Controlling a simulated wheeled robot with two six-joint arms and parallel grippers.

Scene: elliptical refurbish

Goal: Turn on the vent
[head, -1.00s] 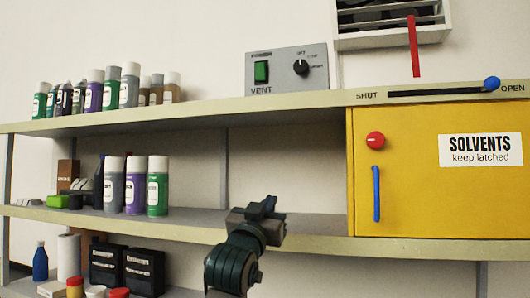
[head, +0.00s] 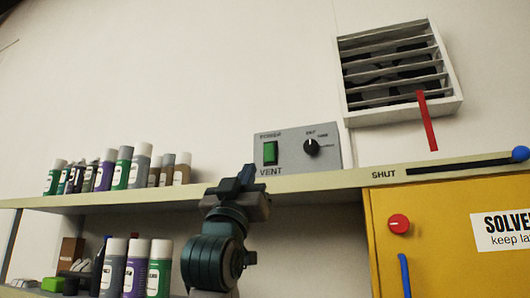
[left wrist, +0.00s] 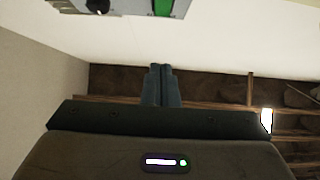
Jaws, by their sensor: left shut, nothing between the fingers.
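The grey VENT control box (head: 325,157) stands on the top shelf. It has a green rocker switch (head: 270,153) on its left and a black knob (head: 311,147) on its right. A slatted vent grille (head: 392,72) is on the wall above right, with a red strip (head: 427,122) hanging from it. My left gripper (head: 247,171) is shut and empty, in front of the shelf edge, just left of and below the switch. In the left wrist view the shut fingers (left wrist: 161,72) are apart from the box, whose switch (left wrist: 163,7) shows at the top edge. My right gripper is not seen.
A slider with a blue knob (head: 520,153) at its right end sits on the shelf edge marked SHUT. Below it is a yellow solvents cabinet (head: 440,250) with a red knob and blue handle. Several spray cans (head: 122,168) stand left of the box.

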